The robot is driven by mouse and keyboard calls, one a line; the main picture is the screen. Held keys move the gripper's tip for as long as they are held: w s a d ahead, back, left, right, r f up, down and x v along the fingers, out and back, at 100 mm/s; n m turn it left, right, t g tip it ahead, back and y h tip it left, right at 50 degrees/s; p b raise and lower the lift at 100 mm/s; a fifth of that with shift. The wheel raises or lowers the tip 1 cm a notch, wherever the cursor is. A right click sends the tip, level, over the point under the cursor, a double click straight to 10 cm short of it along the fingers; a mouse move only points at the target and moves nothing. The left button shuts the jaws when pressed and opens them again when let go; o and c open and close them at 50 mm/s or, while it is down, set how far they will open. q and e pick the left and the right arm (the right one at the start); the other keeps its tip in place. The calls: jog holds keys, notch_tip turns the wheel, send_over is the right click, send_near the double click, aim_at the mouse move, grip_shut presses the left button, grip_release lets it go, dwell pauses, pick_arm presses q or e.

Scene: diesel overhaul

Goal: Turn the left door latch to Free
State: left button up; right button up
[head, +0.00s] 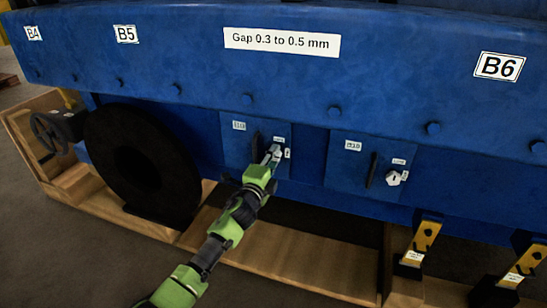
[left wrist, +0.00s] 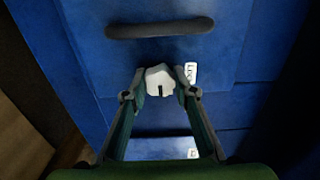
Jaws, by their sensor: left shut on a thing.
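The left door (head: 234,152) is a blue panel with a dark vertical handle (head: 255,146) and small white labels. Its latch is a white knob with a dark slot, seen in the left wrist view (left wrist: 160,79); in the head view my gripper largely covers it. My left gripper (head: 271,158) reaches up to the door, and its two fingers are shut on the latch knob from both sides. A label that appears to read Lock (left wrist: 191,72) sits beside the knob. My right gripper is not in view.
A similar right door (head: 340,174) has its own handle (head: 372,170) and white latch (head: 393,178). A large black wheel (head: 142,160) stands left of the doors. A wooden frame (head: 280,258) runs below the blue engine body. Yellow brackets (head: 424,238) stand at lower right.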

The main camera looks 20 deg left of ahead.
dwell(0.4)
pick_arm(q)
jog(key=o, duration=1.1)
jog(key=s, duration=1.2)
jog(key=shift+a, duration=0.15)
